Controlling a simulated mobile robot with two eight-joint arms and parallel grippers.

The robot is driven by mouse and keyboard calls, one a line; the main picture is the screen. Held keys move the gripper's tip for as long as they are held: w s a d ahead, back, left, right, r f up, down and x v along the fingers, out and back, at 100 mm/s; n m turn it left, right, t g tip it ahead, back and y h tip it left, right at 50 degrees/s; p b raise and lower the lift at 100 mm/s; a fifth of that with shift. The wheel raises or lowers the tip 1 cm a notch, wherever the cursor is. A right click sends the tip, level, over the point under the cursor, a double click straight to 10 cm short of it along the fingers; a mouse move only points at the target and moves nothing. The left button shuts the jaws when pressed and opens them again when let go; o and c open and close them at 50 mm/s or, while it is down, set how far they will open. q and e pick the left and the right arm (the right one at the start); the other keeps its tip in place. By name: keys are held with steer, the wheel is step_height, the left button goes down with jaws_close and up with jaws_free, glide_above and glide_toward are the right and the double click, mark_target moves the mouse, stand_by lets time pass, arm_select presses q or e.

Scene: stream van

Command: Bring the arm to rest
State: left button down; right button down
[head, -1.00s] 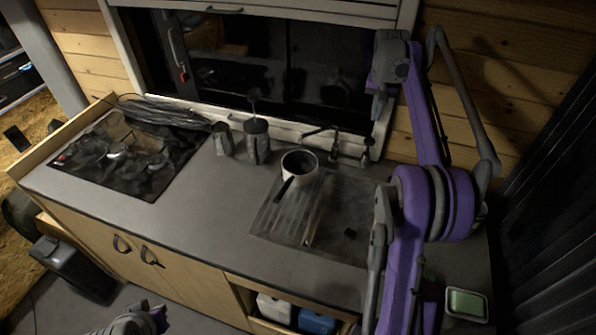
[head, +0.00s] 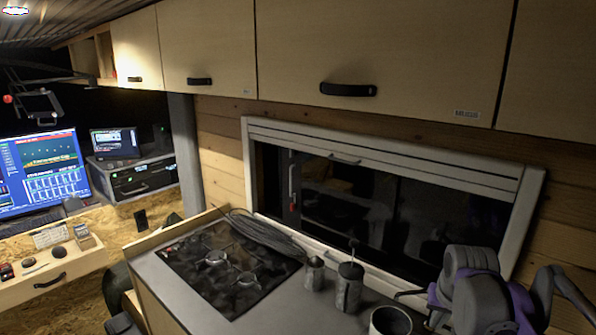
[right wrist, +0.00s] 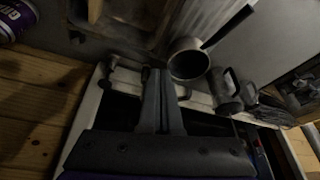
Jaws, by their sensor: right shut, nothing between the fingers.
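My right arm, purple and grey, rises at the lower right of the head view. Its gripper (head: 438,316) points down in front of the window, near the counter's back. In the right wrist view the two grey fingers (right wrist: 158,74) lie together, shut and empty. A saucepan (right wrist: 188,64) with a dark handle appears beside the fingertips there, apart from them as far as I can tell. The saucepan (head: 390,321) is cut off by the lower edge of the head view. My left gripper is not in view.
A gas hob (head: 226,268) and a coil of dark cable (head: 265,236) occupy the counter's left. Two metal pots, one small (head: 314,273) and one larger (head: 348,288), stand by the window (head: 350,200). Cabinets (head: 390,55) hang above. Screens (head: 45,170) glow at far left.

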steer(key=s+a+f+n, duration=0.1)
steer(key=s+a+f, duration=0.3)
steer(key=s, duration=0.2)
steer(key=s+a+f+n+t, duration=0.1)
steer(key=s+a+f, duration=0.3)
steer(key=s, duration=0.2)
steer(key=s+a+f+n+t+y, duration=0.1)
steer(key=s+a+f+n, duration=0.1)
steer(key=s+a+f, duration=0.2)
steer(key=shift+s+a+f, duration=0.1)
steer(key=shift+s+f, duration=0.2)
steer(key=shift+s, duration=0.35)
steer(key=shift+s+a+f, duration=0.1)
steer(key=shift+s+f, duration=0.15)
steer(key=shift+s, duration=0.35)
